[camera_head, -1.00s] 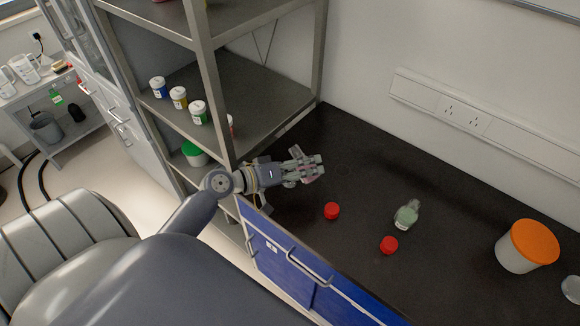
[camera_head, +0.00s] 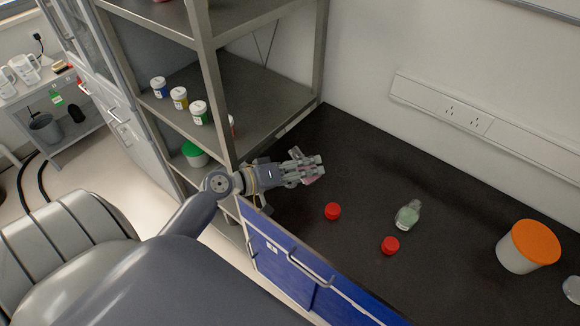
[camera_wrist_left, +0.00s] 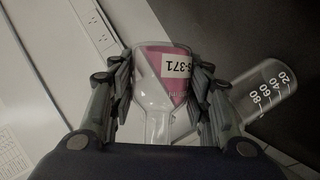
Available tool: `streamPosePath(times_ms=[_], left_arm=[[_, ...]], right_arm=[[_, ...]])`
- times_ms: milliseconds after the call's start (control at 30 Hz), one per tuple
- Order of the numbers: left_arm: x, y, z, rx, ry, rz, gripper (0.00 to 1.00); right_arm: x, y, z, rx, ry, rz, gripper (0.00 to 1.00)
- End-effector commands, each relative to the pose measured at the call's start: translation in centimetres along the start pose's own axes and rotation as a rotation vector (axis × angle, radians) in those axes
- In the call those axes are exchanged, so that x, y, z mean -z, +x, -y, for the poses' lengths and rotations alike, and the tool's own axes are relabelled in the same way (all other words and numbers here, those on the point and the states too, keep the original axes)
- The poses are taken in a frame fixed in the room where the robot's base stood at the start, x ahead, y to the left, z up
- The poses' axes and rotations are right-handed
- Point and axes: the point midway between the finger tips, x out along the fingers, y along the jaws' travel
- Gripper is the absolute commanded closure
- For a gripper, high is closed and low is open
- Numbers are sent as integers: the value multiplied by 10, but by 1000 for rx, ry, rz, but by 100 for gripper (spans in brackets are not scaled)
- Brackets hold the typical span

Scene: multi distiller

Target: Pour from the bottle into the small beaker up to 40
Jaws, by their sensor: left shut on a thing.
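My left gripper (camera_head: 304,171) is shut on a clear bottle (camera_wrist_left: 158,95), out over the black bench. In the left wrist view the bottle sits between both fingers. It has a white label reading "S-371" and a pink area, and its narrow neck points toward the bottom of the picture. A clear small beaker (camera_wrist_left: 264,94) with white marks 20, 40, 60 and 80 shows just right of the fingers in that view. I cannot tell its contents. I cannot make it out in the head view. My right gripper is not in view.
On the bench (camera_head: 455,285) are two red caps (camera_head: 332,211) (camera_head: 390,245), a clear bottle with pale green contents (camera_head: 407,214) and a white tub with an orange lid (camera_head: 527,246). A metal shelf post (camera_head: 211,85) stands close behind my left wrist. The bench's middle back is clear.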

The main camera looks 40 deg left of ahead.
Motion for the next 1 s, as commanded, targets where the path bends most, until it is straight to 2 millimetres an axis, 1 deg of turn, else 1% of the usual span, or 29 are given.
streamPosePath(times_ms=[367,1000], left_arm=[[1,0,-2,-11,-21,0,85],[2,0,-5,-25,-57,2,85]], right_arm=[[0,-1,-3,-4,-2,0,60],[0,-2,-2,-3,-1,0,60]])
